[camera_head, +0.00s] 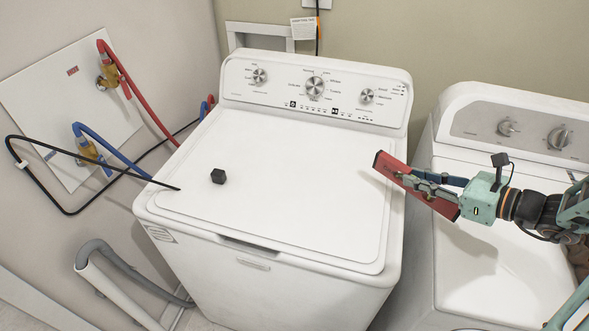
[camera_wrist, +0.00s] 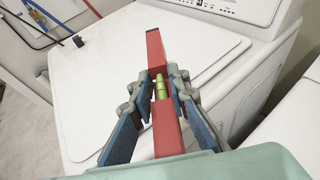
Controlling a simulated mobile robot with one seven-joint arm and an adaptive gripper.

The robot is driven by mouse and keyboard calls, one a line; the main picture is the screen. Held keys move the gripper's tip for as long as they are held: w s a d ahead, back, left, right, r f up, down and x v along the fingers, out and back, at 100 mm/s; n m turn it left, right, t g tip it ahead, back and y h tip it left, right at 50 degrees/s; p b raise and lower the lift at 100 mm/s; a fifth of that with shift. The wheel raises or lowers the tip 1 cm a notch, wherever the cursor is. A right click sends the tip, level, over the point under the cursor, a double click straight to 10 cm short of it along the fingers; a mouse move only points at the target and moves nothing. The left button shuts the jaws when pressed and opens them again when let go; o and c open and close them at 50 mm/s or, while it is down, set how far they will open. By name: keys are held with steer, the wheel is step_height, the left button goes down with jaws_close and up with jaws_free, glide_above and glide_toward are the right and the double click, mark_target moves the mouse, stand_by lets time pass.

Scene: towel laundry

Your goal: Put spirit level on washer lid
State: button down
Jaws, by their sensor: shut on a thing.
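The spirit level is a red bar with a black end (camera_head: 388,166); in the wrist view its red body (camera_wrist: 166,130) shows a yellow-green vial. My gripper (camera_head: 422,184) is shut on the level near its middle; the wrist view shows both fingers (camera_wrist: 161,88) on either side of it. The level is held in the air at the right edge of the washer, its far end over the white washer lid (camera_head: 290,190). The lid is closed and mostly bare. It also shows in the wrist view (camera_wrist: 105,85).
A small black cube (camera_head: 218,176) sits on the lid's left part. The washer's control panel (camera_head: 315,88) rises behind the lid. A second white machine (camera_head: 475,265) stands to the right. Red and blue hoses and a black cable (camera_head: 120,169) lie at the left. The lid's middle is clear.

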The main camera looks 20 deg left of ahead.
steer(key=s+a+r+n+g+y+b, duration=0.1)
steer(key=s+a+r+n+g+b, duration=0.2)
steer(key=a, duration=0.8)
steer(key=s+a+r+n+g+b, duration=0.1)
steer(key=s+a+r+n+g, duration=0.3)
steer(key=a, duration=0.7)
steer(key=m, duration=0.1)
glide_above(282, 169)
steer(key=f, duration=0.5)
steer(key=d+f+p, duration=0.1)
steer(key=f, duration=0.2)
steer(key=shift+s, duration=0.2)
steer(key=shift+w+a+f, duration=0.15)
steer(key=shift+a+f, duration=0.35)
steer(key=shift+f, duration=1.6)
